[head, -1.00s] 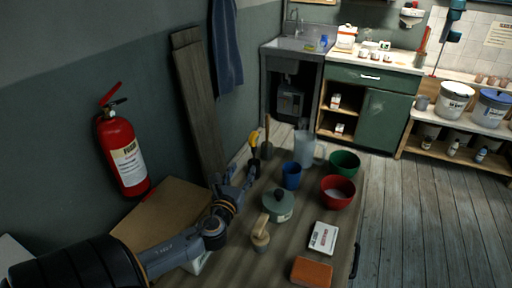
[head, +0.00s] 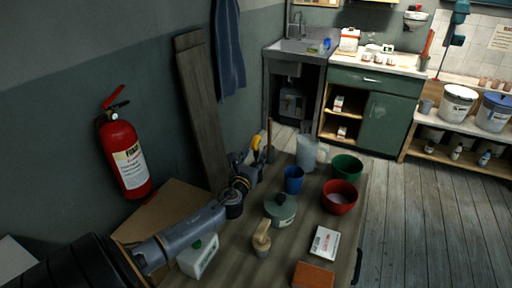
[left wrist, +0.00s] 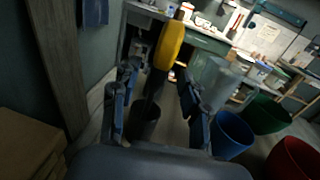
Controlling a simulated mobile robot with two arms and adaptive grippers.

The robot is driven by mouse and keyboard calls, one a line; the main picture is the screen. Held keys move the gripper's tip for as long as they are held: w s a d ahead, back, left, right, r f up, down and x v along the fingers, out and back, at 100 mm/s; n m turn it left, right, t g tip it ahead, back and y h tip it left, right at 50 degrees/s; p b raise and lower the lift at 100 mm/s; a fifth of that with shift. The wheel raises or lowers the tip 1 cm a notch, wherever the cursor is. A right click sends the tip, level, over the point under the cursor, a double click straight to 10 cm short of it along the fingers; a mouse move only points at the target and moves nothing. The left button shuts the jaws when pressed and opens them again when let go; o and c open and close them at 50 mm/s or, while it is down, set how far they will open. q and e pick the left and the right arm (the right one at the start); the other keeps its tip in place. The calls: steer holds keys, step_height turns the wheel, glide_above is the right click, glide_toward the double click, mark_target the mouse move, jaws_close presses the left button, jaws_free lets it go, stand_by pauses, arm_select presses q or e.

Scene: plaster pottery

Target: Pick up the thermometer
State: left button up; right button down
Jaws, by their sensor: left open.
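A thing with a yellow top and a dark stem (head: 256,143), which looks like the thermometer, stands upright near the far left of the table. In the left wrist view its yellow top (left wrist: 170,44) is large, and its dark stem runs down towards a dark cup (left wrist: 146,118). My left gripper (head: 250,166) is open and empty, just in front of it. In the left wrist view the fingers (left wrist: 156,80) stand apart on either side of the stem; I cannot tell whether they touch it. My right gripper is not in view.
On the table (head: 232,265), a blue cup (head: 293,180), clear jug (head: 307,153), green bowl (head: 347,166), red bowl (head: 339,198) and lidded green pot (head: 280,212) stand right of my arm. A wooden plank (head: 203,110) leans on the wall at the left.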

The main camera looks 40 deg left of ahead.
mark_target(255, 152)
arm_select(q)
steer(key=shift+x, duration=1.55)
steer(key=shift+f, duration=0.1)
steer(key=shift+s, duration=0.1)
steer(key=shift+c, duration=0.2)
jaws_close()
